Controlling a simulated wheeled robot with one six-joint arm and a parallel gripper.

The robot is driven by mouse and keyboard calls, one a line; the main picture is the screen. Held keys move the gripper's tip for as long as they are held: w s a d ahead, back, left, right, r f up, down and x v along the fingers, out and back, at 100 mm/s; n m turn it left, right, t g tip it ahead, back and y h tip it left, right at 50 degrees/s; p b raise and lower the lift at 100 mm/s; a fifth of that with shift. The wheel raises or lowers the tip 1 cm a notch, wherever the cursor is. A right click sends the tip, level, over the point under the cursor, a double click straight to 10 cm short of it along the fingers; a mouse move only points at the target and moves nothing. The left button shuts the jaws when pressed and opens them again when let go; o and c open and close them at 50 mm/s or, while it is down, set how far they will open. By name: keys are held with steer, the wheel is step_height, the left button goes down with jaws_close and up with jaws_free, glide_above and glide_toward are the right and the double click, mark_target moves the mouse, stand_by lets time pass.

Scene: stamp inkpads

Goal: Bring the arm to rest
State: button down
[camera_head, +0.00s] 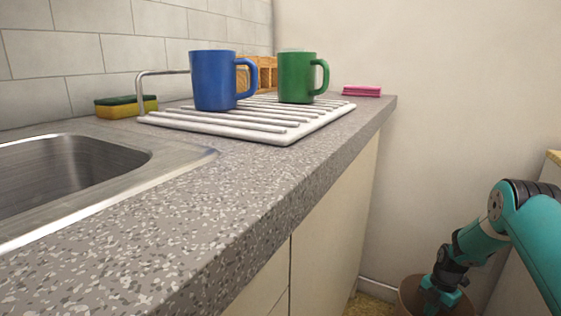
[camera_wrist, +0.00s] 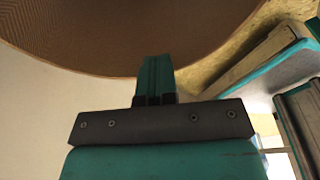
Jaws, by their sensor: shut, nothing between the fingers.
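My teal arm reaches down at the lower right of the head view, low beside the counter. My gripper (camera_head: 443,292) points down at a brown round container (camera_head: 409,291) on the floor; I cannot tell how far inside its rim the fingers are. In the wrist view my gripper (camera_wrist: 156,62) shows its teal fingers together, with nothing seen between them. The brown surface of the container (camera_wrist: 120,30) fills the top of that view.
The grey speckled counter (camera_head: 230,225) holds a steel sink (camera_head: 70,175), a drying rack (camera_head: 290,135) with a blue mug (camera_head: 213,80) and a green mug (camera_head: 297,78), a yellow-green sponge (camera_head: 125,107) and pink pads (camera_head: 361,91). A pale wall stands behind.

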steer(key=shift+s+a+f+b, duration=0.15)
steer(key=shift+s+a+b, duration=0.15)
steer(key=shift+a, duration=0.3)
steer(key=shift+s+a+f+b, duration=0.15)
steer(key=shift+a+b, duration=0.1)
steer(key=shift+a, duration=0.35)
steer(key=a+r+m+p, duration=0.1)
steer(key=a+r+m, duration=0.2)
steer(key=a+r, duration=0.55)
steer(key=a+r+m, duration=0.2)
steer(key=a+r, duration=0.3)
steer(key=r, duration=0.7)
steer(key=s+a+r+m+t+y+p, duration=0.1)
steer(key=s+a+r+m, duration=0.1)
steer(key=s+a+r, duration=0.4)
steer(key=s+a+r+m, duration=0.3)
steer(key=a+r, duration=0.1)
steer(key=r, duration=0.4)
steer(key=s+a+r+m+p, duration=0.1)
steer(key=s+a+r+m, duration=0.15)
steer(key=s, duration=0.45)
steer(key=s+a+r+m+y+p, duration=0.1)
steer(key=s+a+r, duration=0.1)
steer(key=s+r, duration=0.35)
steer(key=s+a+r+m+p, duration=0.1)
steer(key=s+a+m, duration=0.1)
steer(key=s, duration=0.6)
step_height(320, 180, up, 37)
steer(key=p, duration=3.6)
steer(key=shift+a, duration=0.2)
